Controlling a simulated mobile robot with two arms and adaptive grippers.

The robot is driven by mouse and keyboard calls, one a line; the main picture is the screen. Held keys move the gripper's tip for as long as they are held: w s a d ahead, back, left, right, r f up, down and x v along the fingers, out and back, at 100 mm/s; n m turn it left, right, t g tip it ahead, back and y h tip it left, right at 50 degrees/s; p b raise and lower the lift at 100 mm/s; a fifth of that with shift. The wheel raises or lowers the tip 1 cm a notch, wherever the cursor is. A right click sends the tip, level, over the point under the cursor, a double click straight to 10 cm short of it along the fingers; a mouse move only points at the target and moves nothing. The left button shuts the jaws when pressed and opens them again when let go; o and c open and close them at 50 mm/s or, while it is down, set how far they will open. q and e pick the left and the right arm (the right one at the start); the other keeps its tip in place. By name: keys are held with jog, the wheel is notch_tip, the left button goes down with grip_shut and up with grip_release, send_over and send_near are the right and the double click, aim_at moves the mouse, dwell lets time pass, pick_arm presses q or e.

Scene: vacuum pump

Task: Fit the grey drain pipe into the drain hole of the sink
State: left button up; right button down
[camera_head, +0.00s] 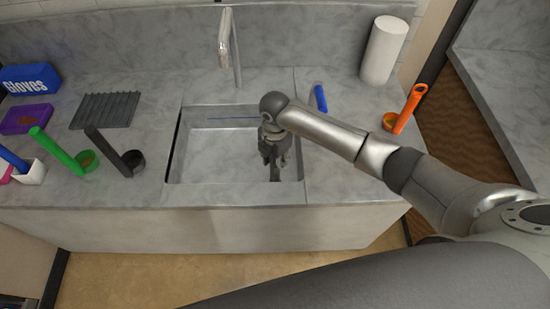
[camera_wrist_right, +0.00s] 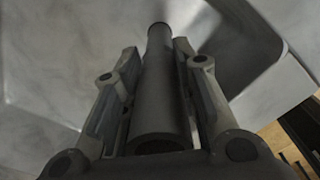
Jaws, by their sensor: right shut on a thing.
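The grey drain pipe (camera_wrist_right: 160,95) lies between the fingers of my right gripper (camera_wrist_right: 156,55), which is shut on it. In the head view my right gripper (camera_head: 275,160) points down inside the sink (camera_head: 215,155), toward its right side. A short dark piece of the pipe (camera_head: 275,175) shows below the fingers. In the wrist view the pipe's far end is close to the pale sink surface; I cannot tell whether it touches. The drain hole cannot be made out in either view. My left gripper is not in view.
A tap (camera_head: 229,45) rises behind the sink. A paper roll (camera_head: 384,50), an orange-handled scoop (camera_head: 408,108) and a blue item (camera_head: 320,98) stand to the right. Left are a green scoop (camera_head: 58,152), a dark scoop (camera_head: 108,152), a ribbed mat (camera_head: 105,110) and a gloves box (camera_head: 28,80).

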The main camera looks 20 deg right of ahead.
jog(key=shift+f+b, duration=0.6)
jog(key=shift+f, duration=0.35)
dwell(0.9)
jog(key=c, duration=1.1)
grip_release()
jog(key=shift+o, duration=0.2)
notch_tip(320, 180, up, 12)
